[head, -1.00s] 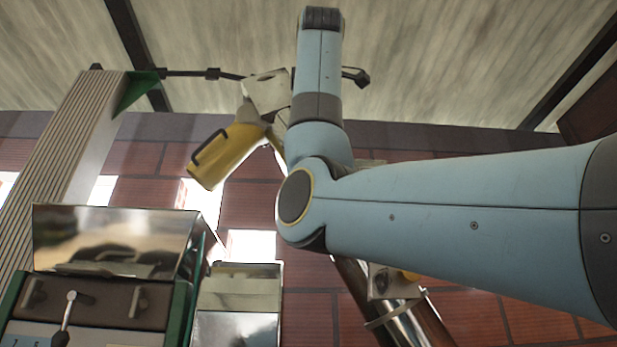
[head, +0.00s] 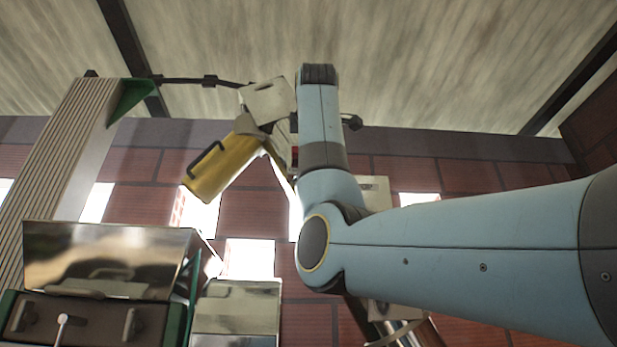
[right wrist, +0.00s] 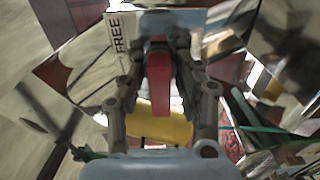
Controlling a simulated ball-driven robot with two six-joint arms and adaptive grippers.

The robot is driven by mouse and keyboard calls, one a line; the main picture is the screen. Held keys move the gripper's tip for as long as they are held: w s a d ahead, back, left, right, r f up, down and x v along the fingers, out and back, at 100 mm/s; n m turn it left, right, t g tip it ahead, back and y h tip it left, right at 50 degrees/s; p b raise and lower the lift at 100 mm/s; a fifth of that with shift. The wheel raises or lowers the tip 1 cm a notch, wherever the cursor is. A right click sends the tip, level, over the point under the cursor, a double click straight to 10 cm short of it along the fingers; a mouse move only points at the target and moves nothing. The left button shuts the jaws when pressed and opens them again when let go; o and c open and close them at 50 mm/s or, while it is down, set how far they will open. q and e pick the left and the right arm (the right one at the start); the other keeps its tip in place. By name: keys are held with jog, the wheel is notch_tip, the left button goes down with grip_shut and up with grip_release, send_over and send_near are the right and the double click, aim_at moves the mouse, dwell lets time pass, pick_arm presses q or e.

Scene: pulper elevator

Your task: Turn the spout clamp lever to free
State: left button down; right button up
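The red spout clamp lever (right wrist: 160,85) lies between the two fingers of my right gripper (right wrist: 160,62) in the right wrist view. The fingers are drawn in close on both sides of it and appear shut on it. A pale plate with the word FREE (right wrist: 118,35) stands just left of the lever's far end. A yellow spout (right wrist: 160,127) shows behind the lever. In the head view the yellow spout (head: 222,168), with a black handle, hangs tilted left of my right arm. That arm hides my right gripper and most of the lever there. My left gripper is not in view.
A shiny metal box (head: 100,255) stands at the lower left with a smaller metal box (head: 237,305) beside it. A ribbed, leaning column (head: 60,165) rises at the left. A shiny pipe (head: 405,335) stands below my arm. A brick wall (head: 450,180) lies behind.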

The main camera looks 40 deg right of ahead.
jog(key=shift+c, duration=1.4)
jog(key=shift+m, duration=0.3)
jog(key=m, duration=0.2)
jog(key=shift+m, duration=0.3)
jog(key=m, duration=0.5)
jog(key=shift+r+b, duration=0.1)
jog(key=shift+b, duration=0.25)
jog(key=m, duration=0.4)
jog(key=shift+d+m, duration=0.1)
jog(key=shift+m, duration=0.3)
jog(key=m, duration=0.4)
jog(key=shift+s+d+r+m, duration=0.1)
jog(key=shift+m, duration=0.3)
jog(key=o, duration=0.8)
jog(key=shift+o, duration=0.2)
